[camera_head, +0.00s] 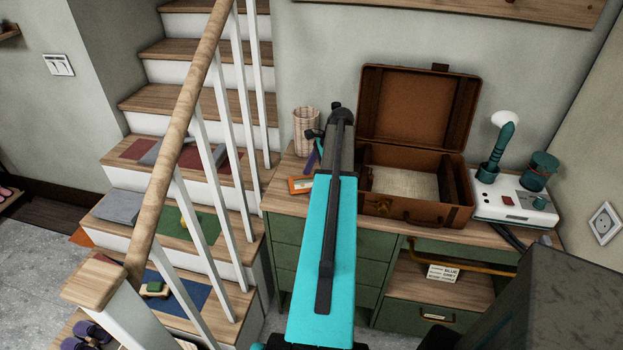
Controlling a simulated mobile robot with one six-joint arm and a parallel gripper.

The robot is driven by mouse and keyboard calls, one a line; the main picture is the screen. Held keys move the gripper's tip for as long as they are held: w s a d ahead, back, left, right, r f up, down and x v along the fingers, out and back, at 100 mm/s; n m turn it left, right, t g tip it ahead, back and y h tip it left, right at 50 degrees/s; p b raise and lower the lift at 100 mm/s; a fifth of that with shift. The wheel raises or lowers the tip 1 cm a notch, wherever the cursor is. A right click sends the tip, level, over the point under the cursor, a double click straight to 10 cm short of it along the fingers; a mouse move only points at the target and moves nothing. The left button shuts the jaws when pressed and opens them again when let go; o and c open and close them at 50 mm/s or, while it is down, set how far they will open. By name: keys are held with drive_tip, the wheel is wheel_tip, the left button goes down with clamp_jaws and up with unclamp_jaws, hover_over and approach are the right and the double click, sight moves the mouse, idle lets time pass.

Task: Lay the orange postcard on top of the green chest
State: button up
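A small orange card with a pale middle (300,185), which looks like the orange postcard, lies at the left end of the wooden top of the green chest (293,232). The chest has green drawers, partly hidden behind my turquoise arm. My gripper (313,140) is at the far end of the arm, over the left part of the chest top, just behind the card in the picture. Its fingers are small, and I cannot tell whether they are open or touch anything.
An open brown suitcase (433,213) fills the middle of the chest top. A woven cup (306,128) stands at its left, a white device (512,205) at its right. Stairs with a railing (185,120) rise at left. An orange flat piece (82,238) lies beside them.

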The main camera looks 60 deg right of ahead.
drive_tip(key=shift+w+d, duration=0.1)
drive_tip(key=shift+d, duration=0.05)
drive_tip(key=shift+d+r, duration=0.1)
drive_tip(key=shift+r, duration=0.05)
drive_tip(key=b+v, duration=0.3)
drive_tip(key=v, duration=1)
drive_tip(key=shift+s+r, duration=0.2)
drive_tip(key=shift+r, duration=0.05)
idle(0.5)
